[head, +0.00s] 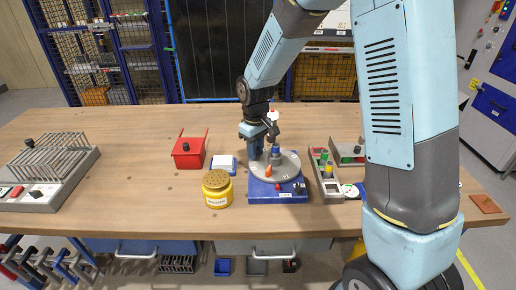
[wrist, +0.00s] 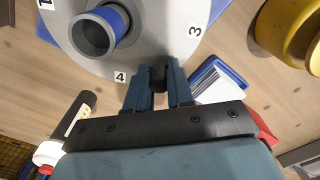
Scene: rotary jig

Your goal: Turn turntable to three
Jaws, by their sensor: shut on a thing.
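The turntable (head: 289,166) is a grey disc on a blue base (head: 262,194) on the wooden table. In the wrist view the disc (wrist: 155,45) carries number plates: 4 (wrist: 120,77), 3 (wrist: 195,31) and a partly cut-off 1 (wrist: 45,4). My gripper (wrist: 158,84) is at the disc's rim between 4 and 3, shut on a dark knob (wrist: 158,73). In the head view my gripper (head: 255,150) is at the disc's left back edge, and the knob is hidden there. An orange piece (head: 268,171) is at the disc's front.
A yellow shaker (head: 216,190), a blue-and-white pad (head: 223,163) and a red box (head: 188,152) stand left of the turntable. A grey tray (head: 323,175) with coloured parts stands close on its right. A slotted rack (head: 45,180) is far left. The table between is clear.

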